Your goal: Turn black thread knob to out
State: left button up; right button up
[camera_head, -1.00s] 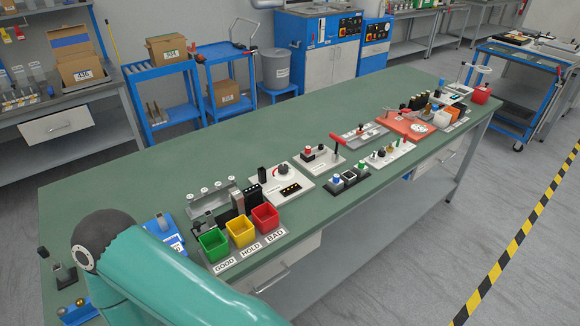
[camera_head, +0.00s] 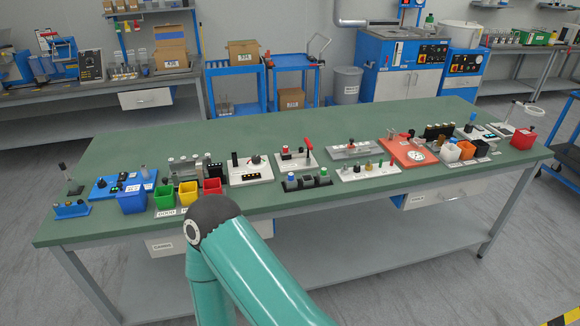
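I cannot tell which part is the black thread knob at this size. A white panel (camera_head: 240,178) on the green table carries a round dark knob (camera_head: 256,160) and a black upright block (camera_head: 235,160). A small black piece with a thin stem (camera_head: 63,175) stands near the table's left end. Neither gripper shows. A teal arm of mine with a dark joint rises in front of the table at the lower middle, and its gripper is out of sight.
The long green table (camera_head: 330,130) holds a row of fixtures along its front. Green (camera_head: 164,198), yellow (camera_head: 188,194) and red (camera_head: 212,186) bins stand behind my arm. A blue bin (camera_head: 131,201) stands left of them. The table's rear strip is clear.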

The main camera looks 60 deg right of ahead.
aim_at(256, 160)
jog(key=z, duration=0.05)
jog(key=k, duration=0.5)
jog(key=z, duration=1.05)
jog(key=i, duration=1)
jog(key=z, duration=0.15)
